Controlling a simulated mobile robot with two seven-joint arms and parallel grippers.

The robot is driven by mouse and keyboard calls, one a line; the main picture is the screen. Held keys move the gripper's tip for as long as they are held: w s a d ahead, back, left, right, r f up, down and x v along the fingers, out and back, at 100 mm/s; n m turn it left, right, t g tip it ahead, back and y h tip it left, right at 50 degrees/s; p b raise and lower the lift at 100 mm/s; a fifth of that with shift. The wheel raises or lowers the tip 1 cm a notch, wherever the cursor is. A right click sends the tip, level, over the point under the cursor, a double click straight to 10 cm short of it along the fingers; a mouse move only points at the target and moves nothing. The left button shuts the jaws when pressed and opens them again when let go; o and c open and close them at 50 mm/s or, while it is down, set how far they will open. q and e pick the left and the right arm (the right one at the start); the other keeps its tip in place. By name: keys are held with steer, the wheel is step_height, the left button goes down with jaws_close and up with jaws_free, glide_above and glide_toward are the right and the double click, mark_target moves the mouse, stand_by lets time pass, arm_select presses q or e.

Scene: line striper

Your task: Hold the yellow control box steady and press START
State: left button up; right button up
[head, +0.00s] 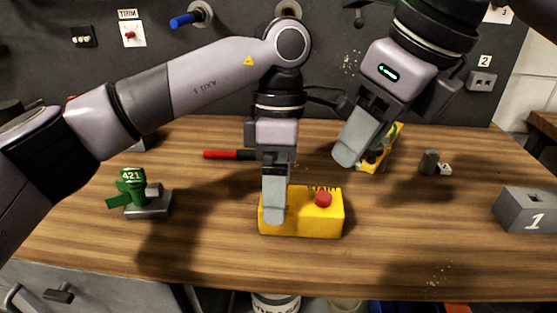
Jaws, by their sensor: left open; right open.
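The yellow control box (312,226) sits on the wooden bench near its front middle. A red button (323,198) is on its top, right of centre, with partly legible START lettering behind it. My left gripper (274,212) points down at the left part of the box, and its finger covers some of the top and front. I cannot tell whether it touches the box. My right gripper (357,150) is open above and behind the box, clear of the button. It partly hides a second yellow object (392,146) farther back.
A green part marked 421 (132,188) on a grey base stands at the left. A red-handled tool (228,154) lies behind my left gripper. A grey block marked 1 (528,216) is at the right edge.

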arm_select(q)
steer(key=shift+s+f, duration=0.15)
steer(key=shift+f, duration=0.4)
steer(key=c, duration=1.5)
arm_select(e)
jaws_close()
